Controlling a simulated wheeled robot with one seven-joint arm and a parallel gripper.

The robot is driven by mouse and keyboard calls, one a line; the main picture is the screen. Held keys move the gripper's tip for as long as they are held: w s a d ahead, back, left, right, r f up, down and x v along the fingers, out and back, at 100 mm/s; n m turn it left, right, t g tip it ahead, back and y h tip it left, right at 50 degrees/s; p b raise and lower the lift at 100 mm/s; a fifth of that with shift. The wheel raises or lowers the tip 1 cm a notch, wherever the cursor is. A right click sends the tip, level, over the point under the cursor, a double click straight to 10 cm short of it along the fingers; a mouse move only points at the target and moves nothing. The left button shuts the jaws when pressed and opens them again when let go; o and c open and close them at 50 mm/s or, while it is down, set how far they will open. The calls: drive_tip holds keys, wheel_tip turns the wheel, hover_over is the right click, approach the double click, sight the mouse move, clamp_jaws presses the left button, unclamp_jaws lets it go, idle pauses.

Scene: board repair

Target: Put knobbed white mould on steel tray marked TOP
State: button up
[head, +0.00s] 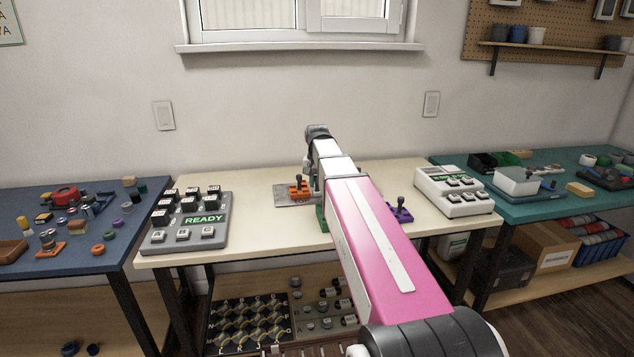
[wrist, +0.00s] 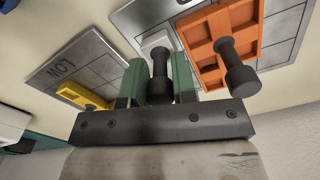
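The knobbed white mould (wrist: 156,41) shows in the wrist view only as a small white part beyond the fingers; its black knob (wrist: 160,84) stands between them. My gripper (wrist: 160,78) has green fingers close against both sides of this knob. Whether the mould is clear of the table cannot be told. A steel tray (wrist: 80,58) at left in the wrist view reads LOW, upside down. Another steel tray (wrist: 285,32) lies under a knobbed orange mould (wrist: 212,40); no lettering is readable there. It also shows in the head view (head: 283,199). My arm hides the white mould there.
A yellow mould (wrist: 84,97) lies on the LOW tray. A purple knobbed mould (head: 399,212) is right of my arm. A READY button panel (head: 160,236) stands at the table's left, a white button box (head: 453,190) at right. The cream tabletop (head: 262,240) is clear in front.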

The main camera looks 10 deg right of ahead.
drive_tip(key=o, duration=0.4)
drive_tip(key=shift+r, duration=0.15)
wheel_tip(320, 180, up, 10)
drive_tip(key=shift+r, duration=0.25)
idle(0.3)
